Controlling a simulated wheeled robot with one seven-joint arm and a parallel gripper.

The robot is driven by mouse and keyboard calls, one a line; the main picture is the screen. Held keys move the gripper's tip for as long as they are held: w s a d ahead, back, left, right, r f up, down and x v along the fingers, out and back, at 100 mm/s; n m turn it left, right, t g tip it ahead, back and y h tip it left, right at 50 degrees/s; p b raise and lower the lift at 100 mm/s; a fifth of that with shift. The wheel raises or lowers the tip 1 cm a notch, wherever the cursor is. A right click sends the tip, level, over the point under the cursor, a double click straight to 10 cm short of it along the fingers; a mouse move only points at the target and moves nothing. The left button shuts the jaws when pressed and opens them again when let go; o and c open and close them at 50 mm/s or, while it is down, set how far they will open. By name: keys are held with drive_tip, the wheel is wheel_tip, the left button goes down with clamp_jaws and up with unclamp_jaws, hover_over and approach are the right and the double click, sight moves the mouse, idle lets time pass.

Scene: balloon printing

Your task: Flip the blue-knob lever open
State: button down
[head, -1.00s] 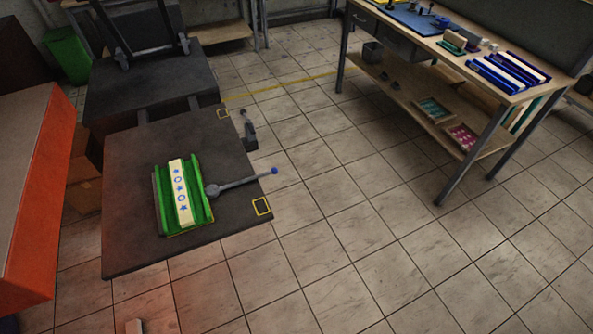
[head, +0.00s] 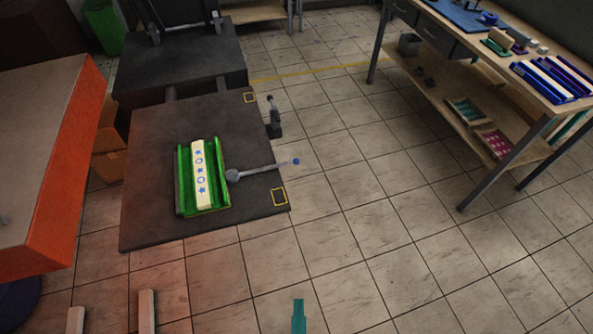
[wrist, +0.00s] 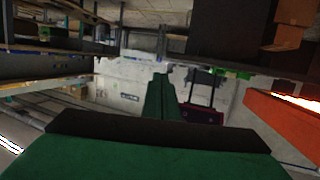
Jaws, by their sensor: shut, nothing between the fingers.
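The lever (head: 262,171) is a grey rod with a blue knob (head: 296,161) at its right end. It lies across a dark plate (head: 150,215), running right from a round pivot beside a green holder (head: 182,185), and its knob reaches past the plate's right edge. A cream block with blue stars and rings (head: 203,175) sits in the holder. My gripper (head: 299,302) shows as a teal tip at the bottom of the head view, well below and apart from the lever. In the wrist view its green fingers (wrist: 160,88) are together and empty; I cannot make out the lever there.
An orange-sided bench (head: 68,180) stands at the left. A workbench (head: 470,62) with printing blocks and a lower shelf stands at the right. A small dark post (head: 273,122) stands beside the plate's right edge. Tiled floor between is clear.

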sight(296, 164)
drive_tip(key=r+x, duration=0.3)
drive_tip(key=x, duration=1.1)
drive_tip(key=w+r+x, duration=0.1)
drive_tip(key=r+x, duration=0.2)
drive_tip(key=x, duration=1.1)
drive_tip(key=shift+w+a+r, duration=0.25)
drive_tip(key=shift+w+a, duration=0.1)
drive_tip(key=shift+w, duration=0.1)
drive_tip(key=shift+w, duration=0.1)
drive_tip(key=x, duration=1.3)
drive_tip(key=shift+w+a+r, duration=0.1)
drive_tip(key=shift+w+a, duration=0.1)
drive_tip(key=shift+w, duration=0.25)
